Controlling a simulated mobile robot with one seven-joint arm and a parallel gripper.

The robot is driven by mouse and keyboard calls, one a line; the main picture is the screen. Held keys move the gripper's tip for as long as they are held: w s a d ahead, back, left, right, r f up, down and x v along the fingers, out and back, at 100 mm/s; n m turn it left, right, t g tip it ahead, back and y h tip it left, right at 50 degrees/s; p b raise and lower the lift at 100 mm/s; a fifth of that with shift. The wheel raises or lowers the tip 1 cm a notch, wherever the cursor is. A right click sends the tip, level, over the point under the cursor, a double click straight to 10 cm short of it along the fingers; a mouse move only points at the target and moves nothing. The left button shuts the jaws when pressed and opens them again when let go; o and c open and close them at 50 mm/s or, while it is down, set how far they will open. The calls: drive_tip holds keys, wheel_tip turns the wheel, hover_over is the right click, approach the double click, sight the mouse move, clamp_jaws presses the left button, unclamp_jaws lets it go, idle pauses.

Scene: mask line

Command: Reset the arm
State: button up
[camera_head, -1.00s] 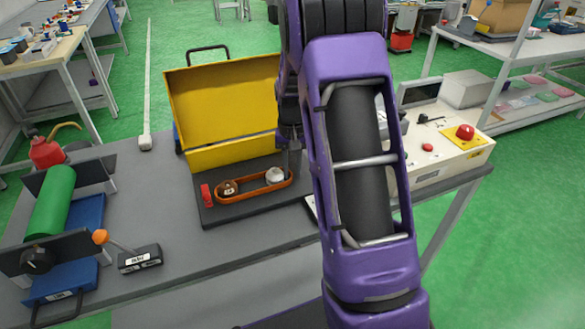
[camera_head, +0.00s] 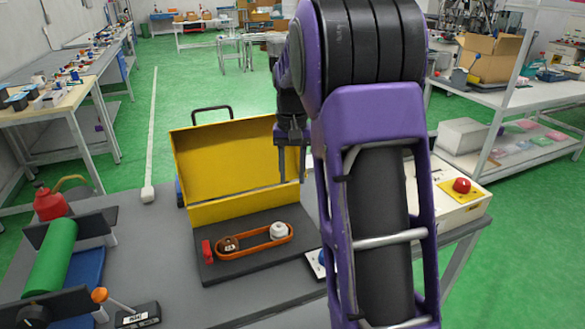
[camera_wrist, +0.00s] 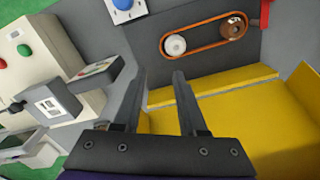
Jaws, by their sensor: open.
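My purple arm rises in front of the bench in the head view, and my gripper (camera_head: 292,158) hangs in front of the right part of the yellow open lid. In the wrist view my gripper (camera_wrist: 158,95) shows two dark fingers apart with nothing between them. The belt unit lies ahead of the fingertips there: an orange belt (camera_wrist: 207,39) around a white pulley (camera_wrist: 175,45) and a brown pulley (camera_wrist: 233,27). The gripper is above the belt unit and not touching it. Part of the bench is hidden behind my arm.
The yellow cover (camera_head: 225,165) stands upright behind the belt unit's dark base (camera_head: 232,264). A white control box with a red button (camera_head: 461,186) is at the right. A green roller (camera_head: 50,258) and red bottle (camera_head: 49,204) stand at the left. The bench front is partly clear.

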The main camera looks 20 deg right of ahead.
drive_tip(key=shift+r, duration=0.35)
idle(0.3)
